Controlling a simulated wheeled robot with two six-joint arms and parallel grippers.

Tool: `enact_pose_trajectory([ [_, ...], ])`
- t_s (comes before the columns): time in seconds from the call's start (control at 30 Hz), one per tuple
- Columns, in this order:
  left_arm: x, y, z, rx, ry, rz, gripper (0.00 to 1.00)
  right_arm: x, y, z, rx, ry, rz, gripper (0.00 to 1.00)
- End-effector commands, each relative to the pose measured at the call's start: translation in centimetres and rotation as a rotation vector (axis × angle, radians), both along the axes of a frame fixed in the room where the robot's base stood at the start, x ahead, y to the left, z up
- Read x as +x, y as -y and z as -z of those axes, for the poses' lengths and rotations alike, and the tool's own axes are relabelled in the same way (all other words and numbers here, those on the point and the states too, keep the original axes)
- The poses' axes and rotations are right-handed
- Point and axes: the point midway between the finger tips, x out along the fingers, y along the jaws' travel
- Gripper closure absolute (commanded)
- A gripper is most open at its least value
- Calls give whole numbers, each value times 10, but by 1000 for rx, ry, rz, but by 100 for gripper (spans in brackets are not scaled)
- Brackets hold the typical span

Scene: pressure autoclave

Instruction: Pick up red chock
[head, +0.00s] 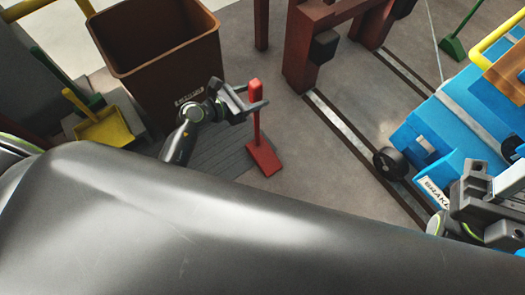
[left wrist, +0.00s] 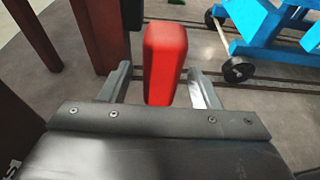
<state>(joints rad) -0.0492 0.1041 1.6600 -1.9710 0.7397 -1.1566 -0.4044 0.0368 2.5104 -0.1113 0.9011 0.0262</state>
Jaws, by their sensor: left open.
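The red chock (head: 264,156) stands on the floor in the head view, a flat red foot with an upright post and a thicker red grip on top. In the left wrist view its red grip (left wrist: 165,60) rises between the two fingers. My left gripper (head: 256,98) is open, with its fingers on either side of the grip; I cannot tell whether they touch it. It also shows in the left wrist view (left wrist: 158,88). My right gripper (head: 468,197) is at the right edge of the head view, partly cut off, beside the blue cart; its jaw state is unclear.
A brown bin (head: 165,65) stands left of the chock, with a yellow dustpan (head: 101,128) beside it. Dark red posts (head: 300,50) stand behind. A blue cart (head: 440,125) with a black wheel (head: 388,163) sits by floor rails at right. Floor between chock and rails is clear.

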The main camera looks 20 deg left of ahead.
Motion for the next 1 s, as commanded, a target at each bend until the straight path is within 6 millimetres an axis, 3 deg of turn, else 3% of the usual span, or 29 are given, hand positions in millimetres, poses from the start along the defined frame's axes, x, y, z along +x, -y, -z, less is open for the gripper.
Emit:
enact_pose_trajectory([
  [0.2,20,16,8,0,0,0,44,-2,2,9,26,24,-14,64],
  [0.47,21,17,8,1,-1,-1,44,-3,3,8,37,32,-12,64],
  [0.9,21,17,8,1,-1,-1,100,-2,2,8,31,27,-14,64],
  [1.0,21,17,8,1,-1,-1,100,-2,2,8,29,27,-14,64],
])
